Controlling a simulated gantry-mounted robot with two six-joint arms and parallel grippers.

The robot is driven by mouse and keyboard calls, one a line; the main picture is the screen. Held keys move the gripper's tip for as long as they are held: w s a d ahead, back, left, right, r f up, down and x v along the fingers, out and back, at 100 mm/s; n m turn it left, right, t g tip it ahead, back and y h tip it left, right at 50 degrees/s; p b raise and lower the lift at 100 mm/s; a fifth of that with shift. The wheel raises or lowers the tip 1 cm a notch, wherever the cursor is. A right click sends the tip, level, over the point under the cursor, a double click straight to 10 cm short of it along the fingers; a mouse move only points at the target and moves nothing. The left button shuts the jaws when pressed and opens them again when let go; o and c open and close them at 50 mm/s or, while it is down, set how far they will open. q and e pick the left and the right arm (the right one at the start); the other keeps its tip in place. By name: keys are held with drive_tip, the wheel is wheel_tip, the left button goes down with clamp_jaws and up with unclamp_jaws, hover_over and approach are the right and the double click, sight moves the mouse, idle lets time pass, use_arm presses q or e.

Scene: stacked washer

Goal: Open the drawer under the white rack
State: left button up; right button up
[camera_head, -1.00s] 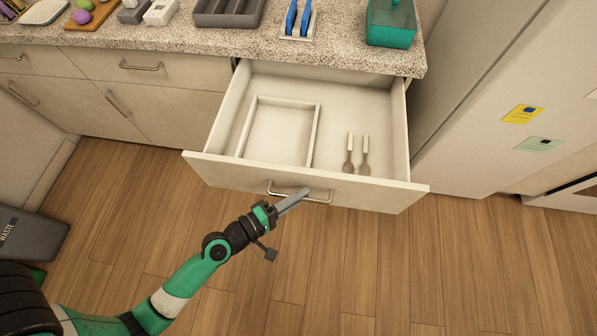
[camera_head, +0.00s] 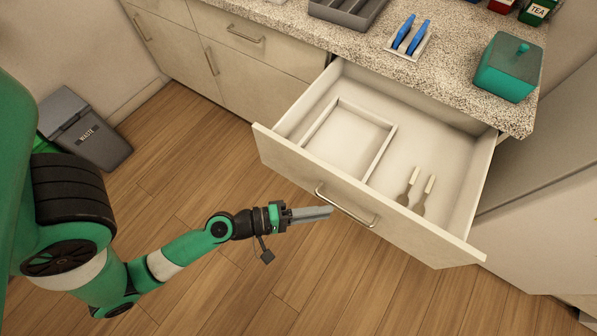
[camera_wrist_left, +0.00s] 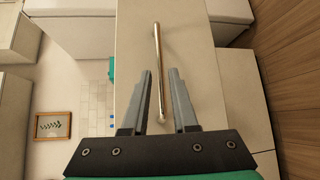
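The drawer (camera_head: 345,185) below the counter stands pulled out. It holds a white tray-like divider (camera_head: 377,158) and two utensils with pale handles (camera_head: 415,190). Its bar handle (camera_head: 347,207) is on the front panel and also shows in the left wrist view (camera_wrist_left: 158,70). The white rack (camera_head: 410,42) with blue-handled items stands on the counter above. My right gripper is not seen.
A grey waste bin (camera_head: 85,130) stands at the left. A teal lidded container (camera_head: 507,68) and a grey tray (camera_head: 345,10) are on the counter. The wooden floor before the drawer is clear.

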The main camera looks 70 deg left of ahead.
use_arm(q)
drive_tip(key=b+v, duration=0.1)
drive_tip(key=v, duration=0.4)
drive_tip(key=shift+s, duration=0.25)
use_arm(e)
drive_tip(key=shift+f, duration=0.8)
